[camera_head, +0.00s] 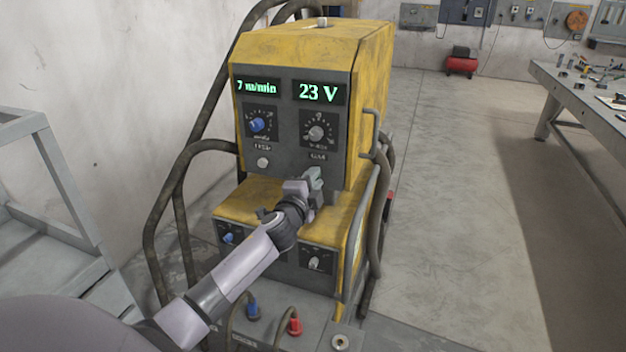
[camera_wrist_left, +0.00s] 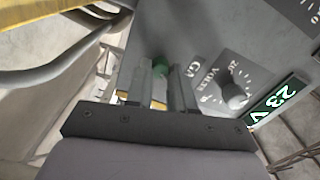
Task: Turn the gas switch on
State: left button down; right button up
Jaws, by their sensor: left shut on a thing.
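The yellow welding machine (camera_head: 376,75) stands upright with a grey front panel. My left gripper (camera_head: 315,178) reaches to this panel just below the GAS label (camera_head: 318,156). In the left wrist view, my left gripper (camera_wrist_left: 163,88) is shut on the gas switch, whose small green part (camera_wrist_left: 160,67) shows between the fingertips. The fingers hide most of the switch, so its on or off position cannot be told. In the head view the gripper covers it. My right gripper is not in view.
Above the gripper are a grey voltage knob (camera_head: 316,132), a blue knob (camera_head: 257,125), a round white button (camera_head: 263,162) and a 23 V display (camera_head: 318,92). Thick hoses (camera_head: 374,235) run down the machine's sides. A workbench (camera_head: 575,88) stands at right, with clear floor between.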

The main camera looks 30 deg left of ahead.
pick_arm(q)
jog(key=shift+m, duration=1.2)
jog(key=c, duration=1)
grip_release()
jog(key=v, duration=0.7)
jog(key=shift+s+f, duration=0.1)
